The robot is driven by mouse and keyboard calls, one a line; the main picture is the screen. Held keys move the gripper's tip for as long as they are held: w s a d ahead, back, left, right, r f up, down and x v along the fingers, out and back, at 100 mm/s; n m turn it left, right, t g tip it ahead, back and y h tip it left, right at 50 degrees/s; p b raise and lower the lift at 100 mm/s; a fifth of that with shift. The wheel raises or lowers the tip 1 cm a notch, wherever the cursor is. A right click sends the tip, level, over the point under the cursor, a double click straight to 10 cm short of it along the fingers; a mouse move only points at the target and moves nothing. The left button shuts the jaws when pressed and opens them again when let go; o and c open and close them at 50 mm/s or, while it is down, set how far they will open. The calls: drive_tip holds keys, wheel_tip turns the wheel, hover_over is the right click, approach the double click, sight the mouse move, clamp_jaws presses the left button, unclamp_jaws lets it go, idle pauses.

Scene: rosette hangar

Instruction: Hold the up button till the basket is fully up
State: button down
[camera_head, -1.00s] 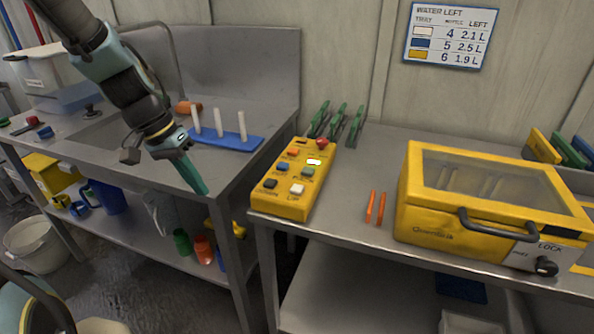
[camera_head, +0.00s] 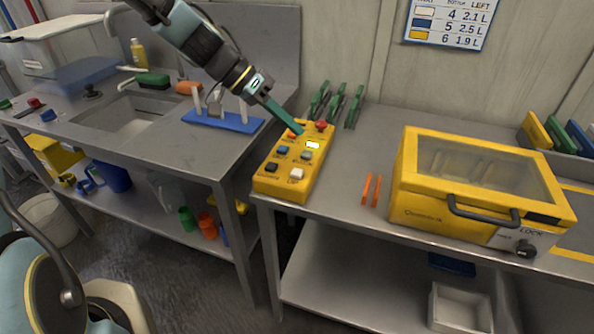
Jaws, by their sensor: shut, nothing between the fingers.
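The yellow control box (camera_head: 266,187) lies on the right bench near its left front corner. Its white up button (camera_head: 296,173) is at the near end, to the right of a black button (camera_head: 271,168). My gripper (camera_head: 299,131) is shut and empty. Its green tip is over the far part of the box, by an orange button (camera_head: 291,134) and the lit display. Whether it touches the box I cannot tell. The tip is well beyond the up button, which is uncovered. I cannot make out a basket for certain.
A red knob (camera_head: 321,126) stands at the box's far end. Two orange sticks (camera_head: 370,190) and a yellow lidded case (camera_head: 420,207) are to the right. A blue peg rack (camera_head: 240,125) is on the left bench.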

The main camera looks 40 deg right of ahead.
sight(292, 171)
drive_tip(key=shift+f+b, duration=3.05)
drive_tip(key=shift+f, duration=1.3)
drive_tip(key=shift+f+b, duration=0.4)
drive_tip(key=shift+f, duration=0.05)
